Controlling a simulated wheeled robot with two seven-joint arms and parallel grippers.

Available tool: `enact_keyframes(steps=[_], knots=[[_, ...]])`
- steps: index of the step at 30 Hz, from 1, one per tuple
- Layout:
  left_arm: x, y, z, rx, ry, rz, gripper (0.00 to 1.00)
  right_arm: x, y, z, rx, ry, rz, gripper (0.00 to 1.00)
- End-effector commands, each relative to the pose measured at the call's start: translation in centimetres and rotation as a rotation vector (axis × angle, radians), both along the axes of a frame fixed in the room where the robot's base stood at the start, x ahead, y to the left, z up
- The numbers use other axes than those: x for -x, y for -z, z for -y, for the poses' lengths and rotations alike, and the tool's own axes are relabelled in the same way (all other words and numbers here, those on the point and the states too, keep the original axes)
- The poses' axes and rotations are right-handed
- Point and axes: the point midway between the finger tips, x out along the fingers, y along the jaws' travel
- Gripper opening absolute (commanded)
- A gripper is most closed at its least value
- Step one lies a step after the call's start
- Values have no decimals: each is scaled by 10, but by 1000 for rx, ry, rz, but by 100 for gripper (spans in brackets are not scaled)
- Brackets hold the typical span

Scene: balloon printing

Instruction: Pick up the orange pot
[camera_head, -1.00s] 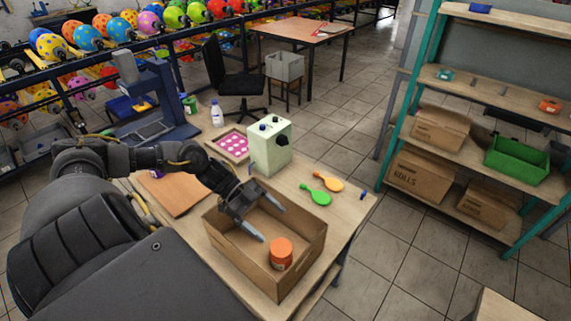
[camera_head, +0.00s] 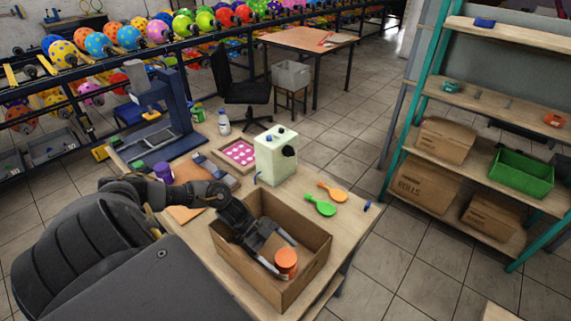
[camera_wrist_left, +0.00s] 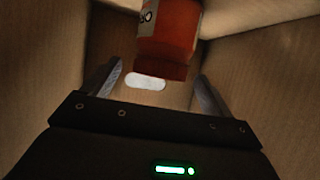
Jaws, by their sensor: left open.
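The orange pot (camera_head: 286,261) stands inside the open cardboard box (camera_head: 318,262) on the workbench, near the box's right front corner. It also shows in the left wrist view (camera_wrist_left: 168,40), at the top, with a pale label on its side. My left gripper (camera_head: 282,253) is open and reaches down into the box, with its fingers close to the pot. In the left wrist view the two fingers (camera_wrist_left: 160,85) are spread, and the pot lies just beyond the gap between them. Whether a finger touches the pot cannot be told. My right gripper is not in view.
The box walls stand close around my left gripper. A pale green machine (camera_head: 275,158), a green paddle (camera_head: 320,206) and an orange paddle (camera_head: 333,192) are on the bench behind the box. A purple pot (camera_head: 163,172) is at the left. Shelves (camera_head: 480,95) stand at the right.

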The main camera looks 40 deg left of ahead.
Motion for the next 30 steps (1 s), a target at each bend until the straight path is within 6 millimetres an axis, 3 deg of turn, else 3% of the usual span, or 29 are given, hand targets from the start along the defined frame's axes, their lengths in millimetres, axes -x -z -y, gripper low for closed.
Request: enact_keyframes(steps=[7,17,27,30], knots=[[-7,14,31,3,0,0,85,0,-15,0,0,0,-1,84],[-8,19,35,0,0,-1,84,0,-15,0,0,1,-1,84],[-8,19,35,1,0,-1,40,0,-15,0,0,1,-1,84],[-8,18,35,1,0,0,31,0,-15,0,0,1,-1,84]])
